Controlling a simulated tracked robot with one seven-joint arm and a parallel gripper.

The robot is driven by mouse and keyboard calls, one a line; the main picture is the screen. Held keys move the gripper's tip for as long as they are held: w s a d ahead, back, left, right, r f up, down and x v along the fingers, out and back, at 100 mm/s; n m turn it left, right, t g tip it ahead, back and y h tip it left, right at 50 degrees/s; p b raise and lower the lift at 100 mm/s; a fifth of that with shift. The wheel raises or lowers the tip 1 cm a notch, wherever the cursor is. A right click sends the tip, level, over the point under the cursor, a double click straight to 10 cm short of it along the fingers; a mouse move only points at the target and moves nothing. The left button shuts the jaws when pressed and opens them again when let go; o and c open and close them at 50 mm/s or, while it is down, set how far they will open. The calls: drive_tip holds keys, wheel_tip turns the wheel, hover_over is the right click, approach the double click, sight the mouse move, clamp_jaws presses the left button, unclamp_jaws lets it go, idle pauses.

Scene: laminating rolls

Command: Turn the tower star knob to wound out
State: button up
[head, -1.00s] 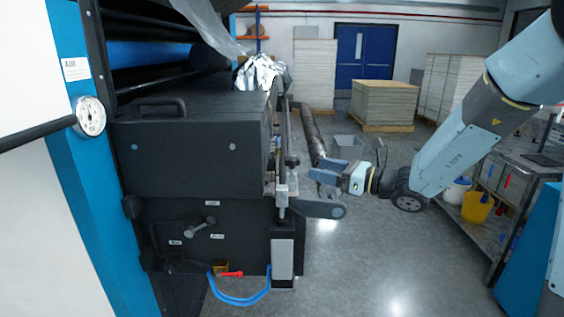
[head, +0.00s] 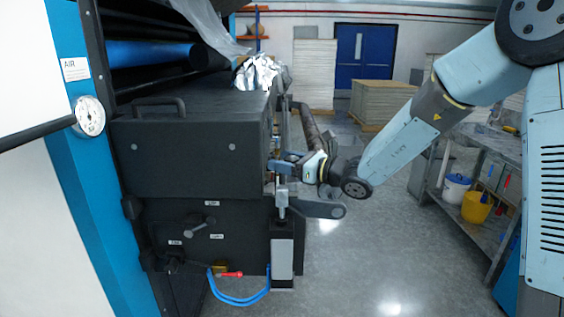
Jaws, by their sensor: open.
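My gripper (head: 284,168) is open, with its blue fingers at the right side of the dark laminating machine (head: 195,150), beside the upright metal parts there. I cannot tell whether the fingers touch anything. No star-shaped knob can be made out clearly; one on that right side may be hidden by my gripper or too small to see. A grey lever handle (head: 199,228) sits on the lower front panel between small white labels. A small dark round knob (head: 132,207) is at the panel's left edge.
A grey bracket arm (head: 318,209) sticks out just below my gripper. A long dark roll (head: 309,125) lies behind it. A blue hose (head: 238,302) and red-handled valve (head: 231,274) hang low. A bench with buckets (head: 475,207) stands right; the floor between is clear.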

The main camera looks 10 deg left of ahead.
drive_tip(key=shift+c, duration=0.4)
drive_tip(key=c, duration=0.9)
drive_tip(key=shift+o, duration=0.2)
drive_tip(key=shift+s+a, duration=0.1)
drive_tip(key=shift+a, duration=0.2)
drive_tip(key=shift+d+f, duration=0.1)
drive_tip(key=shift+d, duration=0.15)
drive_tip(key=shift+g, duration=0.3)
